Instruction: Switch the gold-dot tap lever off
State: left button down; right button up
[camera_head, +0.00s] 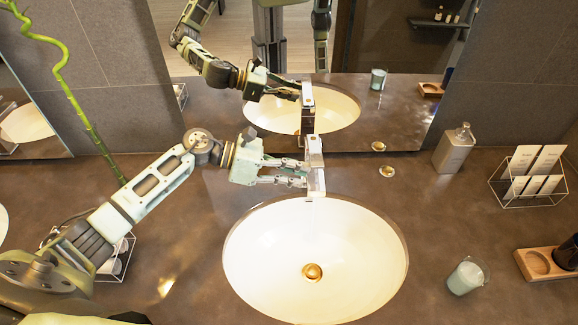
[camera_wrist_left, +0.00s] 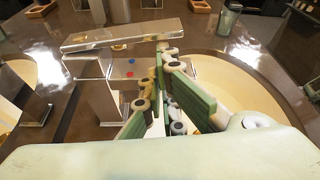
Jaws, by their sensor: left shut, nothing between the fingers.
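The chrome tap (camera_head: 316,180) stands at the back rim of the white basin (camera_head: 250,262). Its flat lever (camera_wrist_left: 122,34) lies across the top of the tap in the left wrist view, with a red and a blue dot on the body below. My left gripper (camera_head: 304,173) is shut and empty, close to the left side of the tap. Its green-padded fingers (camera_wrist_left: 168,78) are together beside the tap body, below lever height. I cannot tell whether they touch it. My right gripper is out of view.
A soap dispenser (camera_head: 454,150) and a small gold-topped disc (camera_head: 387,171) stand right of the tap. A wire card rack (camera_head: 507,190), a glass (camera_head: 466,276) and a wooden holder (camera_head: 528,266) are farther right. The mirror behind reflects my arm. A bamboo stalk (camera_head: 75,90) rises at left.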

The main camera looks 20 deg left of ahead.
pick_arm(q)
notch_tip(320, 180, up, 4)
jog(key=n+g+b, duration=0.1)
jog(key=n+b, duration=0.1)
jog(key=shift+f+n+h, duration=0.15)
jog(key=shift+n+h, duration=0.25)
jog(key=shift+a+b, duration=0.1)
jog(key=shift+b, duration=0.2)
